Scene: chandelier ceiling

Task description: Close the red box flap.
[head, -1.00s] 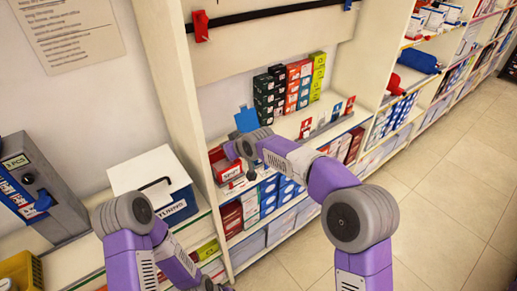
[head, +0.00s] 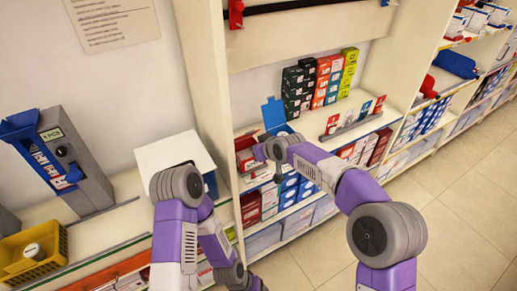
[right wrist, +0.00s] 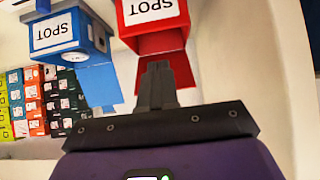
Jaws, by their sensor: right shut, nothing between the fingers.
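The red box (head: 245,158) stands on the shelf at the left end of the bay. In the right wrist view the red box (right wrist: 150,14) carries a white SPOT label, and its red flap (right wrist: 183,72) hangs open toward my gripper. My right gripper (right wrist: 160,68) is shut and empty, its fingertips in front of the flap; whether they touch it I cannot tell. In the head view my right gripper (head: 259,153) is beside the red box and partly hidden by my wrist.
A blue box (right wrist: 68,35) with an open blue flap (right wrist: 98,85) stands close beside the red box. The blue flap sticks up in the head view (head: 274,113). Stacked small cartons (head: 320,80) stand behind. An upright shelf panel (head: 203,90) is at the left.

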